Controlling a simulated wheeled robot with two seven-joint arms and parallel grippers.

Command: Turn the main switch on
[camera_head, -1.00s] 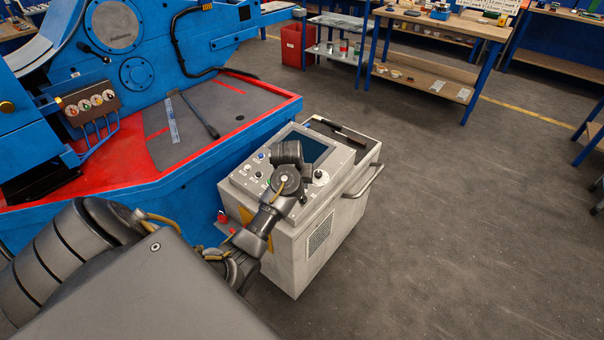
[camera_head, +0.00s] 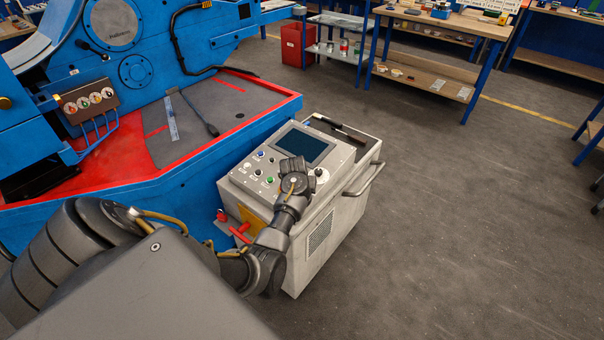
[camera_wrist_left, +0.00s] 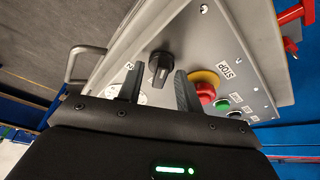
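The control panel (camera_head: 262,150) tops a grey cabinet (camera_head: 330,215). In the left wrist view, a black rotary knob (camera_wrist_left: 160,66) stands on the panel; I cannot read a label that names it the main switch. My left gripper (camera_wrist_left: 159,76) is open, with one finger on each side of the knob's near end; whether they touch it is unclear. In the head view the left gripper (camera_head: 293,165) is over the panel's near right part and hides the knob. A red emergency stop (camera_wrist_left: 204,90) on a yellow ring sits just right of the right finger. My right gripper is not in view.
A red handle (camera_head: 240,232) is on the cabinet's near left side. A screen (camera_head: 303,145) and small buttons (camera_head: 268,180) are on the panel. A blue machine (camera_head: 150,190) stands close on the left. A side rail (camera_head: 365,182) sticks out right; the floor beyond is clear.

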